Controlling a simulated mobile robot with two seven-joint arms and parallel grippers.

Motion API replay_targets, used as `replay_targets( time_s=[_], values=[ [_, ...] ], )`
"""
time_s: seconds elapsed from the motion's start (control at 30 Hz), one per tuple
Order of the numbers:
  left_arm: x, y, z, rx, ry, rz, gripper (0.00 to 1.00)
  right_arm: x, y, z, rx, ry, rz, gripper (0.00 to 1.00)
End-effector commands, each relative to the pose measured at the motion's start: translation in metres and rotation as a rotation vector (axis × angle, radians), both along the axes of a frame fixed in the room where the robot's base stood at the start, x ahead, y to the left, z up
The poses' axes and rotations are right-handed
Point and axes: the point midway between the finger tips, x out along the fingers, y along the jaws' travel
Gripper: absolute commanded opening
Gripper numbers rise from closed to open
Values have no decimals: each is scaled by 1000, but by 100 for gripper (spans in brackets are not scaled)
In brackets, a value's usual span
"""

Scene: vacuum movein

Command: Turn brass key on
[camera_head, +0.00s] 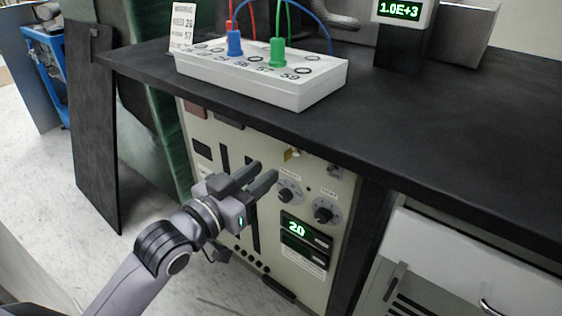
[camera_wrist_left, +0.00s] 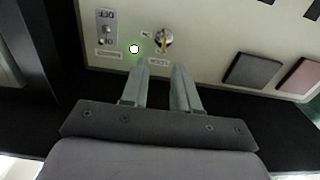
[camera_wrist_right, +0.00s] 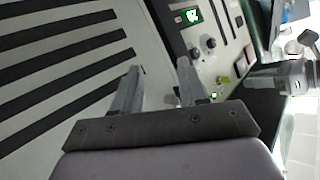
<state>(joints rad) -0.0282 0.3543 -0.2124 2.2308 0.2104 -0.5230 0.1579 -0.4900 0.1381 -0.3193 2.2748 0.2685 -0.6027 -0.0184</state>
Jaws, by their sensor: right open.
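The brass key (camera_head: 292,154) sits in the upper part of the cream control panel (camera_head: 315,200) under the black bench top. In the left wrist view the brass key (camera_wrist_left: 163,40) stands in its round lock, just beyond my left fingertips. My left gripper (camera_head: 265,171) is open, its two fingers (camera_wrist_left: 165,66) apart and pointing at the key. I see nothing between them, and they look short of the key.
A glowing lamp (camera_wrist_left: 134,48) and a toggle switch (camera_wrist_left: 104,42) are beside the key. Two knobs (camera_head: 324,211) and a green display (camera_head: 297,229) are lower on the panel. The bench edge (camera_head: 250,125) overhangs it. A white terminal box (camera_head: 300,93) stands on top.

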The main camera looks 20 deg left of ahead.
Motion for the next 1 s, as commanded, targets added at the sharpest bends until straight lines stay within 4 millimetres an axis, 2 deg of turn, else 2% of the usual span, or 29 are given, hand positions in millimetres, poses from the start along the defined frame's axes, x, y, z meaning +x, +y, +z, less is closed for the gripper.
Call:
replay_targets(
  time_s=[0.5,0.7,0.97,1.0],
  values=[
    [53,-20,-2,-2,2,-1,30,-1,12,-8,65,5,28,43],
    [61,-23,-1,-1,3,-1,30,2,12,-4,66,-9,32,43],
    [62,-24,-1,0,2,-1,30,2,11,-4,65,-10,31,43],
    [62,-24,-1,0,2,-1,23,2,11,-4,65,-10,31,43]
  ],
)
